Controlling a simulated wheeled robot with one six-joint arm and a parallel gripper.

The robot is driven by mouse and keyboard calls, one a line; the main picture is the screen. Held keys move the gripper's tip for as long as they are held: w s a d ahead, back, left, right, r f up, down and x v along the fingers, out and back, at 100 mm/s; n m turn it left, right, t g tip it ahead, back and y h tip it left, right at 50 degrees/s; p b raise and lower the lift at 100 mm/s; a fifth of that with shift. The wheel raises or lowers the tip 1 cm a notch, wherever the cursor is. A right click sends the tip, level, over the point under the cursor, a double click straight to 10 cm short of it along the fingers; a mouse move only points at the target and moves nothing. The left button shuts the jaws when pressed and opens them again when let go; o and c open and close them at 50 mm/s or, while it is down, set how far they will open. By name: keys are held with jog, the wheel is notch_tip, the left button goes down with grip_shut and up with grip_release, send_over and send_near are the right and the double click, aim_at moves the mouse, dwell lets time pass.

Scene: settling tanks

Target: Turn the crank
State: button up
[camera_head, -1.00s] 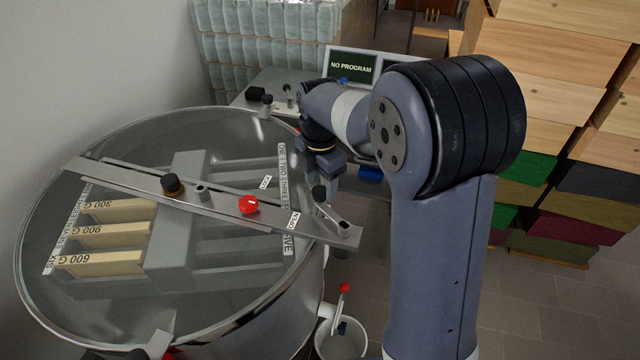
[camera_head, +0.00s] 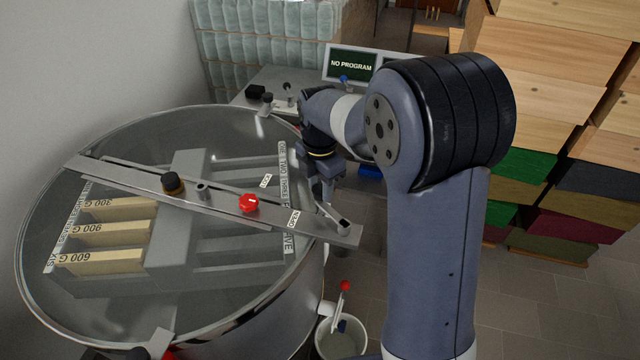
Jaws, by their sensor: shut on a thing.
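The crank (camera_head: 333,216) is a short grey arm pivoting near the right end of the metal bar (camera_head: 225,199) that spans the round tank. Its dark knob, at the arm's upper left end, is now hidden by my gripper. My gripper (camera_head: 322,192) points down over that end and is shut on the crank's knob. The fingertips are partly hidden, so the exact contact is hard to see.
The round metal tank (camera_head: 90,318) holds frames under a clear cover. A red knob (camera_head: 249,203) and a dark knob (camera_head: 172,183) sit on the bar. A white bucket (camera_head: 341,340) stands below right. A screen (camera_head: 351,66) reads "NO PROGRAM". Stacked wooden boxes (camera_head: 545,75) are at right.

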grip_shut()
